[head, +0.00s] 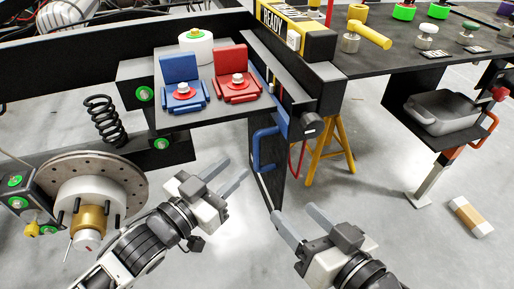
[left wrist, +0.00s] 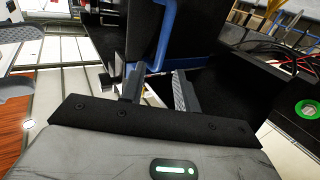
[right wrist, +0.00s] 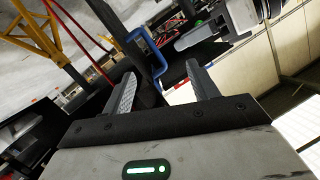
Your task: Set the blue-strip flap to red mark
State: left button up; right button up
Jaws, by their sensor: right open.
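A black hanging panel (head: 266,170), seemingly the flap, stands below the shelf edge, with a blue bar handle (head: 262,152) on its left side. A small blue strip (head: 281,122) shows near its top. Small coloured marks (head: 270,82) sit on the edge above; I cannot tell for sure which is the red mark. My left gripper (head: 231,172) is open and empty, left of the handle and apart from it; the handle also shows ahead in the left wrist view (left wrist: 166,38). My right gripper (head: 295,212) is open and empty, below the panel; the handle shows ahead in the right wrist view (right wrist: 146,50).
Blue (head: 180,82) and red (head: 236,75) toy-like seats sit on the shelf above. A brake disc (head: 95,182) and a coil spring (head: 103,118) are at left. A yellow stand (head: 330,145) is behind the panel. A grey tray (head: 445,112) is at right. Floor between is clear.

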aim_at(255, 149)
pick_arm(q)
jog(key=b+x, duration=0.2)
jog(key=x, duration=0.7)
jog(key=shift+d, duration=0.1)
pick_arm(e)
jog(key=shift+w+a+r+m+t+y, duration=0.1)
jog(key=shift+a+r+m+t+y, duration=0.2)
jog(key=shift+r+m+y, duration=0.15)
jog(key=shift+r, duration=0.1)
pick_arm(q)
grip_shut()
